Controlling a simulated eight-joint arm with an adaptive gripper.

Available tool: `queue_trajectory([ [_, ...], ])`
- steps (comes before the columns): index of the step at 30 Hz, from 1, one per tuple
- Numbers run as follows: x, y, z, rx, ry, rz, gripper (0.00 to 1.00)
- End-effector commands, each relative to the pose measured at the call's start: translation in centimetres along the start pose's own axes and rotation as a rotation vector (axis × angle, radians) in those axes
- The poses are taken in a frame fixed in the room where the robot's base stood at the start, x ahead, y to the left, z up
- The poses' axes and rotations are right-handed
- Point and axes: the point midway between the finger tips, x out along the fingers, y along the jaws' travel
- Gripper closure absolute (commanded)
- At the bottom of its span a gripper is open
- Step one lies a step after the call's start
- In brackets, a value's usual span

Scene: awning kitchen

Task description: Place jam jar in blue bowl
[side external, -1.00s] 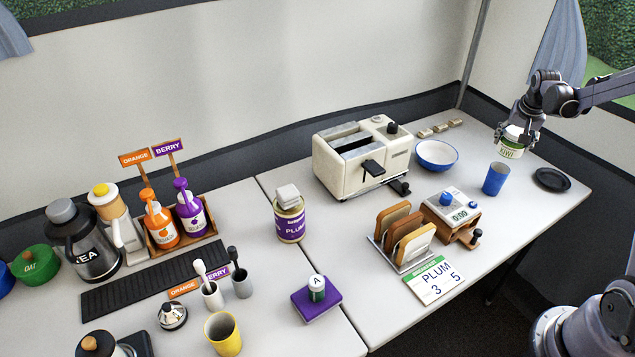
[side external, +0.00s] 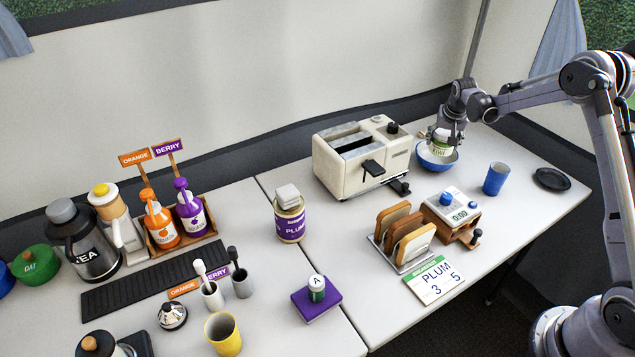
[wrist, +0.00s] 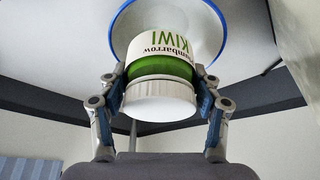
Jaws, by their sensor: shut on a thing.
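The jam jar (side external: 440,146) has a white and green KIWI label and a white lid. My gripper (side external: 447,138) is shut on it and holds it upright over the blue bowl (side external: 437,163). In the wrist view, the jar (wrist: 160,78) sits between the two fingers of my gripper (wrist: 160,98), with its lid toward the camera. The bowl's blue rim (wrist: 122,22) shows around the far part of the jar. The jar hides part of the bowl, and I cannot tell whether its base touches the bowl's bottom.
A cream toaster (side external: 362,157) stands close left of the bowl. A wooden timer box (side external: 450,214) and toast rack (side external: 402,238) are in front. A PLUM jar (side external: 290,220) stands further left.

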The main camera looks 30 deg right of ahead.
Motion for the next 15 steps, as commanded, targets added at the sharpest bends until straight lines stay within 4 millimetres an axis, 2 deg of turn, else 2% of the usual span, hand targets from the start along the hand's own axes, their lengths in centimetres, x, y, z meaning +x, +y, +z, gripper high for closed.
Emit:
queue_trajectory([
  [7, 1.1, -0.8, 0.2, 0.001, 0.001, 0.001, 0.77],
  [15, 4.1, -0.8, 1.5, 0.001, 0.001, 0.001, 0.77],
])
